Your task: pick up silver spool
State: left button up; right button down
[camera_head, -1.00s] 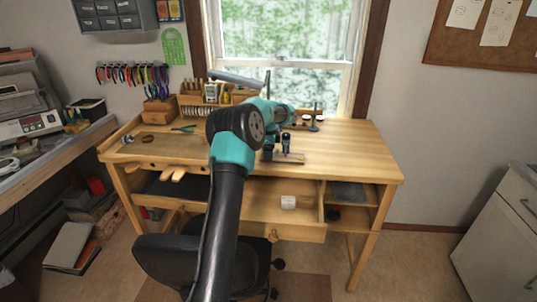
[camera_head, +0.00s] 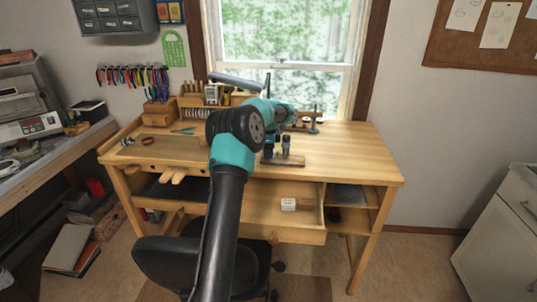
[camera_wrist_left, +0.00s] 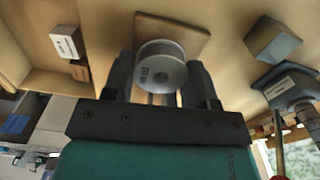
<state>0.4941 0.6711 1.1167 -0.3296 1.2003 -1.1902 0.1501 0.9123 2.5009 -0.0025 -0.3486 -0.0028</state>
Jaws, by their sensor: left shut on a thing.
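The silver spool (camera_wrist_left: 161,66) shows in the left wrist view as a grey round reel with a printed label on its face. It sits between the two dark fingers of my left gripper (camera_wrist_left: 158,80), which is shut on it. In the head view my left gripper (camera_head: 277,149) is low over the right-middle of the wooden workbench (camera_head: 345,150). The spool is too small and covered there to make out clearly. A small wooden board (camera_head: 291,160) lies by the fingertips; it shows behind the spool in the wrist view (camera_wrist_left: 188,32). My right gripper is not in view.
The open drawer (camera_head: 262,205) holds a small white box (camera_head: 288,204). A wooden tool rack (camera_head: 193,103) stands at the back left of the bench, with pliers (camera_head: 182,131) in front. A small stand (camera_head: 314,123) is behind the gripper. The bench's right side is clear.

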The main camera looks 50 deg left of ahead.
pick_arm(q)
notch_tip(320, 180, up, 9)
jog(key=shift+d+f, duration=0.1)
jog(key=shift+c, duration=0.4)
jog(key=shift+s, duration=0.1)
